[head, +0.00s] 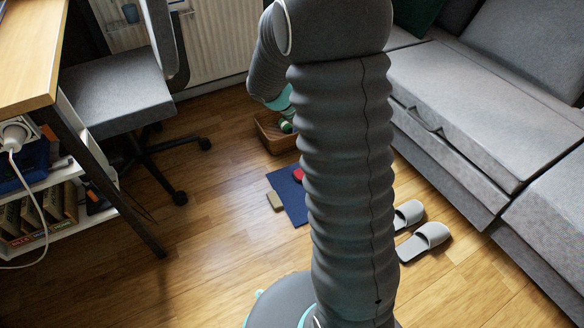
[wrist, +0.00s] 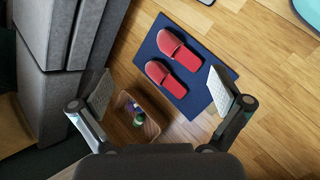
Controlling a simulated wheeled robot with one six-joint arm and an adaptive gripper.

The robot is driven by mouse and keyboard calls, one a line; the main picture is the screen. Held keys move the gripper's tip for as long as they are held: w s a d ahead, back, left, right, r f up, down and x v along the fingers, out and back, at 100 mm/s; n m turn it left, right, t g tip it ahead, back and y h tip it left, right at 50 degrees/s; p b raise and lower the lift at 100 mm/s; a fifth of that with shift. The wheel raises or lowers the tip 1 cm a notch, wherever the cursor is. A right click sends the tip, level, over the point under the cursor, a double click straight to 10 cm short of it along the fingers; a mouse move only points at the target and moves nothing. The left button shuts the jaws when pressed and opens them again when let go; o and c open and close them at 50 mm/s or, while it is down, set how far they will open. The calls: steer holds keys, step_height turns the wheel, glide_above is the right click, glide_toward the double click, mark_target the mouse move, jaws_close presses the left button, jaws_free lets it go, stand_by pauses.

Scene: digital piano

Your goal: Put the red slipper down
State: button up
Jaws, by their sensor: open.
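Two red slippers lie side by side on the dark blue mat (wrist: 212,62) in the wrist view: one upper right (wrist: 179,49), one lower left (wrist: 166,78). Both rest on the mat, apart from each other. My gripper (wrist: 162,91) is open, its two pads wide apart with nothing between them, above the basket side of the mat. In the head view a little red of a slipper (head: 298,175) shows on the mat (head: 291,202); my arm hides the rest and my gripper.
A brown basket (head: 268,137) with green items stands beside the mat, also in the wrist view (wrist: 150,112). A tan block (head: 274,200) lies at the mat's left edge. Grey slippers (head: 428,238) lie by the grey sofa (head: 470,110). An office chair (head: 115,95) and desk stand left.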

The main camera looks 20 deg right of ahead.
steer(key=s+a+r+m+t+y, duration=0.3)
steer(key=s+a+r+y, duration=0.1)
steer(key=s+a+r, duration=0.3)
steer(key=s+a+r+m+t+y, duration=0.3)
steer(key=s+a+r, duration=0.4)
steer(key=s+a, duration=0.4)
steer(key=s+y, duration=0.1)
steer(key=s, duration=0.2)
steer(key=shift+s+a+r+m+t, duration=0.25)
steer(key=shift+s+m+t, duration=0.05)
steer(key=shift+s+m, duration=0.1)
step_height(320, 180, up, 3)
steer(key=p, duration=0.3)
steer(key=shift+r, duration=0.1)
